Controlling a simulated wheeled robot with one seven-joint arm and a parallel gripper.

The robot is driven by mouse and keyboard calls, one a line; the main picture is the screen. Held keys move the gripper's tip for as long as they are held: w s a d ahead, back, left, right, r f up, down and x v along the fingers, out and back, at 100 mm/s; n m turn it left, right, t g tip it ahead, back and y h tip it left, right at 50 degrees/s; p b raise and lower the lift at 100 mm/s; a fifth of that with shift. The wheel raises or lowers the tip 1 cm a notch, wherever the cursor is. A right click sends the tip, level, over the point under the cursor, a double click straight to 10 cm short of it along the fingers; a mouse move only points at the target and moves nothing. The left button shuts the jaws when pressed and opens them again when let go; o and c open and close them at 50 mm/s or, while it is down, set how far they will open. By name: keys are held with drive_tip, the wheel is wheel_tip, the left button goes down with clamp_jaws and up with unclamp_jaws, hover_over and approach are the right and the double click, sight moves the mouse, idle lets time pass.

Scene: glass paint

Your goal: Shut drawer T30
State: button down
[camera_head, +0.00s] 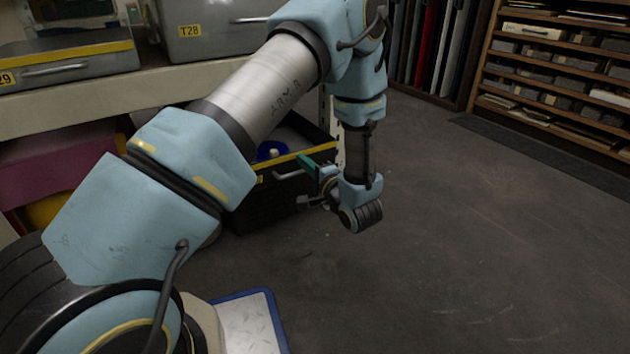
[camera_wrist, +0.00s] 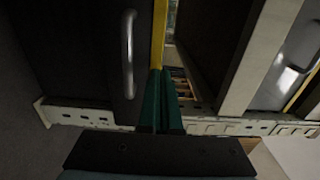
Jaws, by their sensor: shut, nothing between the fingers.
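A black drawer with a yellow strip along its front's top edge (camera_head: 268,208) stands pulled out below the shelf, its inside partly visible. My arm covers its left part, and only a sliver of its yellow label shows, so I cannot read it. Its metal handle (camera_head: 287,175) also shows in the wrist view (camera_wrist: 128,55). My gripper (camera_head: 304,162) has green fingers, shut and empty, at the drawer front's top edge right of the handle. In the wrist view the fingertips (camera_wrist: 162,75) lie by the yellow strip (camera_wrist: 158,35); I cannot tell if they touch it.
A blue item (camera_head: 270,150) lies inside the drawer. Grey case T28 (camera_head: 220,42) and another grey case (camera_head: 80,66) stand on the shelf above (camera_head: 60,105). A wooden rack (camera_head: 560,75) stands at the back right. The floor (camera_head: 470,240) right of the drawer is clear.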

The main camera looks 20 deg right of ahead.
drive_tip(key=shift+w+a+b, duration=0.15)
drive_tip(key=shift+w+b, duration=0.2)
drive_tip(key=shift+w, duration=0.55)
